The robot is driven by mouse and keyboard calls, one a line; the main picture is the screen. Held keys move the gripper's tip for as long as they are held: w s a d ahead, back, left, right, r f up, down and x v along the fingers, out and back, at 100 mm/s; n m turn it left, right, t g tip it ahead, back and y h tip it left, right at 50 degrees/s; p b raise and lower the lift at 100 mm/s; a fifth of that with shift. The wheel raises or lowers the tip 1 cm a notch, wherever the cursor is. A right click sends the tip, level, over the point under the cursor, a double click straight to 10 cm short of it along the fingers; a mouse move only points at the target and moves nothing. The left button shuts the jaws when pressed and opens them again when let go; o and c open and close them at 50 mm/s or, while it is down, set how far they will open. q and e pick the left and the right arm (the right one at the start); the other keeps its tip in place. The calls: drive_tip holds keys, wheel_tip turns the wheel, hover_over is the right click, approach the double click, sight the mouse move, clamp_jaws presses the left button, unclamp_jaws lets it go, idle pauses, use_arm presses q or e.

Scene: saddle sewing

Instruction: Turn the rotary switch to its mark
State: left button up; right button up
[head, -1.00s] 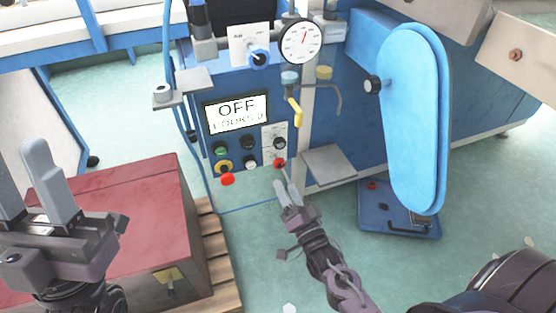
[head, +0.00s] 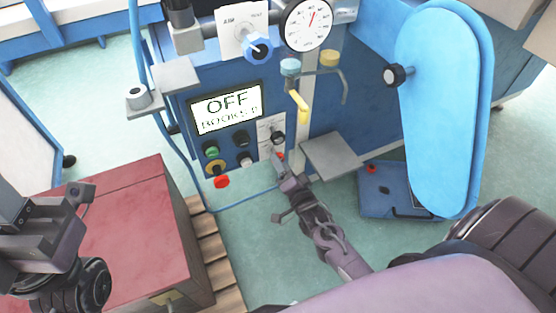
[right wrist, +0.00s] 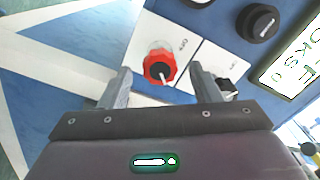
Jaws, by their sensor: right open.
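The pointer slants toward the lower right there. In the head view my right gripper (head: 281,166) is at the panel's lower right and mostly hides the red switch (head: 281,155). My left gripper (head: 22,205) is at the left edge, its fingertips cut off or unclear.
A black knob (head: 277,137) sits just above the red switch. A grey plate (head: 330,155) juts out to the right of my right gripper. A yellow lever (head: 299,106) hangs above. A red-topped box (head: 125,220) stands at the left.

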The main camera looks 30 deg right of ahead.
drive_tip(key=shift+w, duration=1.5)
drive_tip(key=c, duration=1)
